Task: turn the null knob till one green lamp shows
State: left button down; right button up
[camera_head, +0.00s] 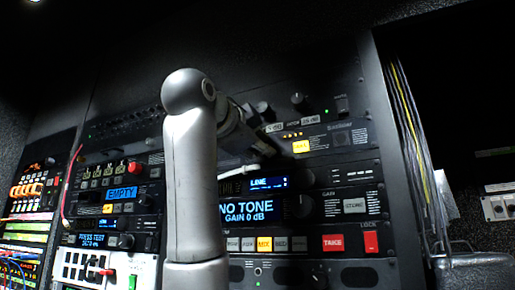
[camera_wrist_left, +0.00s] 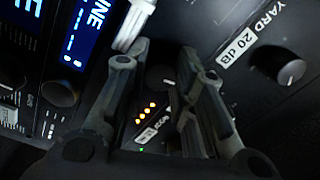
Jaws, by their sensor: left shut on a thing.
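My left gripper (camera_wrist_left: 162,58) reaches the rack panel with its two dark fingers on either side of a dark round knob (camera_wrist_left: 160,78), taken to be the null knob. It is shut on this knob. A row of several amber lamps (camera_wrist_left: 146,110) glows beside the fingers, and a small green light (camera_wrist_left: 141,150) shows beyond it. In the head view my left gripper (camera_head: 256,145) is partly hidden behind my pale arm, and the knob cannot be made out. The amber lamps show there too (camera_head: 291,134). My right gripper is not in view.
A blue "NO TONE" display (camera_head: 250,210) sits below. Another knob (camera_wrist_left: 280,65) and a "YARD 20 dB" label (camera_wrist_left: 238,46) are close by. Cables (camera_head: 412,140) hang at the right.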

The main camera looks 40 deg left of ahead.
pick_arm(q)
jog(key=shift+m, duration=1)
jog(key=c, duration=1.2)
grip_release()
jog(key=shift+d, duration=0.15)
jog(key=v, duration=1.2)
jog(key=shift+s, duration=0.1)
